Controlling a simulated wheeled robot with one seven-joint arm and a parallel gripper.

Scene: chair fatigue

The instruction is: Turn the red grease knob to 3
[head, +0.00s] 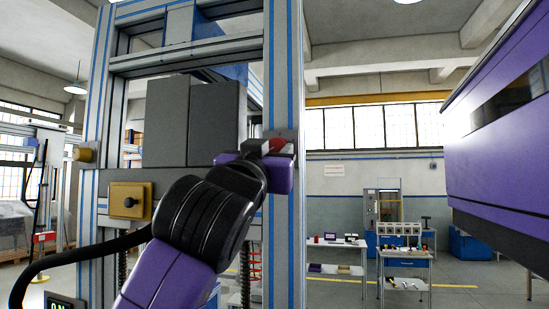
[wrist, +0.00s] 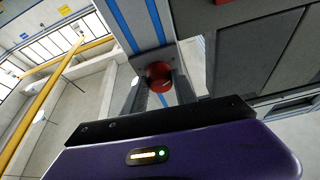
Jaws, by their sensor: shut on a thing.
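The red grease knob (wrist: 159,76) sits on a grey plate on the blue-striped frame post, in the upper middle of the wrist view. In the head view only a bit of the red knob (head: 279,146) shows past my wrist. My gripper (wrist: 160,90) is shut on the knob, with one finger on each side of it. In the head view my gripper (head: 277,160) is at the right post, mostly hidden by my own wrist. Any numbers or pointer on the knob cannot be made out.
A brass-coloured knob (head: 84,153) is on the left post. A yellow box with a dark knob (head: 129,201) is on the frame's front. Two dark grey pads (head: 193,122) hang in the frame. A purple cabinet (head: 500,140) stands at right. Work tables are further back.

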